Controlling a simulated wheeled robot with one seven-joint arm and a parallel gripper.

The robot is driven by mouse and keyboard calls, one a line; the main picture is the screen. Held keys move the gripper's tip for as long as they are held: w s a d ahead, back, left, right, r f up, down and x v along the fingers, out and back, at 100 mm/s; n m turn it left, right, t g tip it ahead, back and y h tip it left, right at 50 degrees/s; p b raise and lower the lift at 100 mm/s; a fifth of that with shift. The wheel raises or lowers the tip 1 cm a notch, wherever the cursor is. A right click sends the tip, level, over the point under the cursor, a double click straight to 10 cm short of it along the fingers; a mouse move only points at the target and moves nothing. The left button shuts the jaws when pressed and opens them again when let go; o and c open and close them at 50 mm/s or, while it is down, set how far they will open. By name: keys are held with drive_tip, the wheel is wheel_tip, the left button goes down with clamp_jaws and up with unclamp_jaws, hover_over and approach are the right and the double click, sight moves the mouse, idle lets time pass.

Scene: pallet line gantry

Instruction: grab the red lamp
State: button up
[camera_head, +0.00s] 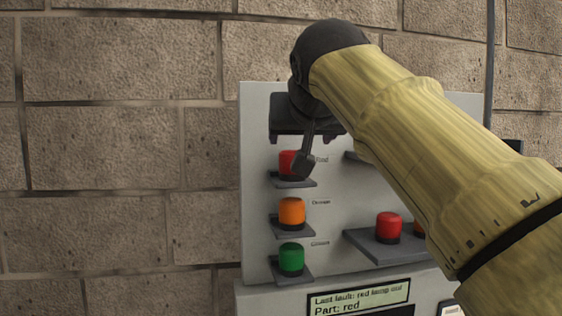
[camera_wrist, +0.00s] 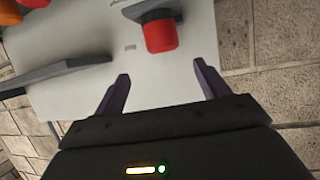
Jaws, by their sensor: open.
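A red lamp (camera_head: 287,162) stands on a small dark ledge at the top of the left column of a grey panel. In the head view my gripper (camera_head: 303,160) is in front of it, and a dark finger hides part of its right side. In the wrist view the same lamp (camera_wrist: 161,36) appears upside down, beyond and roughly between the fingertips. My gripper (camera_wrist: 161,70) is open, with nothing between its fingers. A second red lamp (camera_head: 388,226) stands on a wider shelf at the right, partly near my arm.
Below the upper red lamp are an orange lamp (camera_head: 292,211) and a green lamp (camera_head: 291,258) on small ledges. The wide shelf (camera_head: 372,252) juts out at the right. A stone wall (camera_head: 110,150) stands behind.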

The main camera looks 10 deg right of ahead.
sight(295, 151)
drive_tip(key=p+x, duration=0.1)
drive_tip(key=x, duration=0.5)
drive_tip(key=shift+a+p, duration=0.2)
drive_tip(key=shift+p, duration=0.2)
drive_tip(key=shift+s, duration=0.1)
drive_tip(key=shift+w+p, duration=0.3)
drive_tip(key=shift+w, duration=0.05)
drive_tip(key=p+x, duration=0.1)
drive_tip(key=x, duration=0.1)
drive_tip(key=p+x, duration=0.1)
drive_tip(key=x, duration=0.1)
drive_tip(key=shift+w+a+f+p, duration=0.15)
drive_tip(key=shift+w+p, duration=0.2)
drive_tip(key=shift+s, duration=0.2)
drive_tip(key=shift+w, duration=0.15)
